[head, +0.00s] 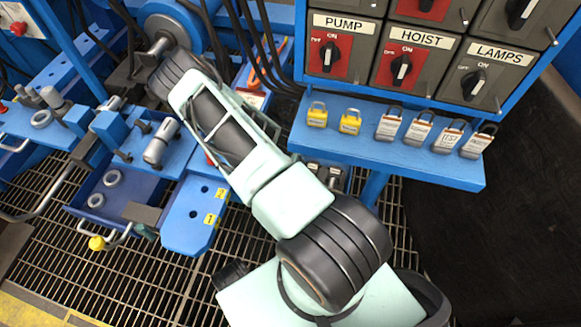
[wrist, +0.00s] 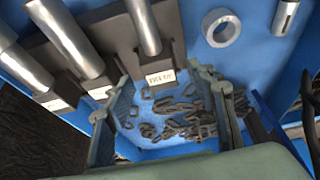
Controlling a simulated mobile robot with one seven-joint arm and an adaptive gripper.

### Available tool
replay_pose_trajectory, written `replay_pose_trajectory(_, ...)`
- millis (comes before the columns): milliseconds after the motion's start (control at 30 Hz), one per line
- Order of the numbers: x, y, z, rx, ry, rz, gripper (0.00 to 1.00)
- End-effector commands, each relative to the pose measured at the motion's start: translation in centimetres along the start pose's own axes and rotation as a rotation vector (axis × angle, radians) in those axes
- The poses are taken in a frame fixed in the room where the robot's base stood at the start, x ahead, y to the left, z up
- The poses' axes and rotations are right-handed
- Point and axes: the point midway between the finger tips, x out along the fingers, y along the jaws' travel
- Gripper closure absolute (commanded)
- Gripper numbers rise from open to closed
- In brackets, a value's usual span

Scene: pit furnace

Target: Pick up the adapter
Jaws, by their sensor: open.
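I cannot tell for sure which piece is the adapter. In the wrist view, three grey metal cylinders stand in dark blocks with small white labels: the left cylinder (wrist: 20,58), the middle cylinder (wrist: 66,40) and the right cylinder (wrist: 143,25). My gripper (wrist: 160,78) is open, with nothing seen held between its fingers. The right cylinder's labelled block (wrist: 160,78) shows between the fingertips; whether they touch it is unclear.
Dark chain links (wrist: 185,112) lie piled on a blue surface, seen between the fingers. A grey ring (wrist: 221,28) lies beyond. In the head view, a blue shelf (head: 370,160) bears several padlocks below the switch panel. A grating floor (head: 110,260) is open at lower left.

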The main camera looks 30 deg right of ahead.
Motion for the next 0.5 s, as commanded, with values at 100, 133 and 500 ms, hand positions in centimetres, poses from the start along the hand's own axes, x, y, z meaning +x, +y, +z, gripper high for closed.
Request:
replay_pose_trajectory(100,2.4,0.2,-0.1,-0.003,0.000,0.002,0.49)
replay_pose_trajectory(133,2.8,0.1,-0.2,-0.003,0.000,0.001,0.49)
replay_pose_trajectory(500,3.7,0.0,-0.3,-0.001,0.000,0.000,0.49)
